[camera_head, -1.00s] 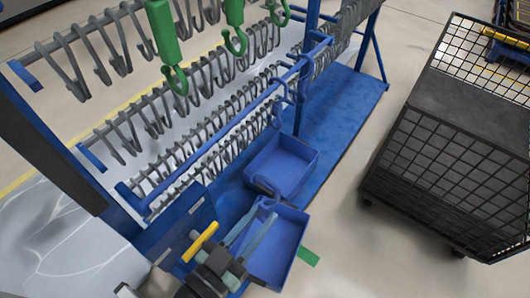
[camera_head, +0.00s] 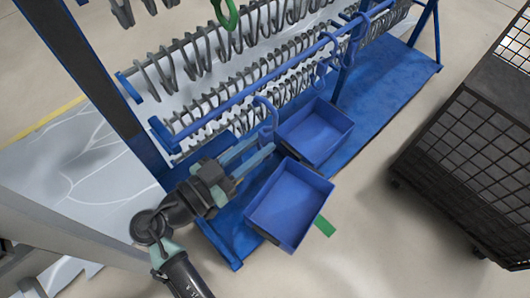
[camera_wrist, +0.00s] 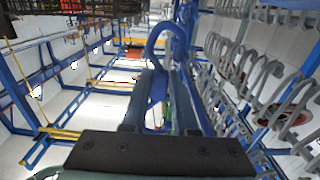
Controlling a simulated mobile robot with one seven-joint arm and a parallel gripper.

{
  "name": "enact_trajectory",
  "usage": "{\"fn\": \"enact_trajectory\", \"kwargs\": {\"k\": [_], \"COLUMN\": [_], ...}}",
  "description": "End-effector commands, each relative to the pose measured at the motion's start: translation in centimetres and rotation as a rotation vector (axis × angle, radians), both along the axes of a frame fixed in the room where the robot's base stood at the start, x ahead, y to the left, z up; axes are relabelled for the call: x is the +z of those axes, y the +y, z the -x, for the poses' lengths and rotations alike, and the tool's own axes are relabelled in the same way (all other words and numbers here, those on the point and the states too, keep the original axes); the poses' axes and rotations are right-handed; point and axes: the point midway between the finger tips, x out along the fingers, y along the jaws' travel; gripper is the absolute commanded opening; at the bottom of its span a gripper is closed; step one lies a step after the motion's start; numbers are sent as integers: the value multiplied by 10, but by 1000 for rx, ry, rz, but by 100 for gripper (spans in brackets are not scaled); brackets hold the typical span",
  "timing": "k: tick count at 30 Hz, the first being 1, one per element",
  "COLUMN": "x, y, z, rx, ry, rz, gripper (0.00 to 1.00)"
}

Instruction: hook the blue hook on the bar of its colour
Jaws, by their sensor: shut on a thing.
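My gripper (camera_head: 258,152) is shut on the blue hook (camera_head: 267,118), just left of the two blue trays. The hook stands roughly upright with its curved end up. In the wrist view the hook (camera_wrist: 158,85) rises between the two fingers, its curve bending over to the right. The blue bar (camera_head: 215,110) runs along the front of the rack, and the hook's curve is close to it on the near side. I cannot tell whether they touch. Other blue hooks (camera_head: 320,70) hang farther right along this bar.
Two blue trays, a near one (camera_head: 262,218) and a far one (camera_head: 318,133), sit on the blue base beside my gripper. Grey hooks (camera_head: 200,55) crowd the rails behind the bar.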

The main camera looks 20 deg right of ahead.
Motion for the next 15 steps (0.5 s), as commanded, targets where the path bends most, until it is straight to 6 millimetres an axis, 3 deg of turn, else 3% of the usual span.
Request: {"fn": "enact_trajectory", "kwargs": {"k": [15], "x": [-2], "y": [15], "z": [-40], "rx": [0], "ry": [-2], "rz": [0], "gripper": [0]}}
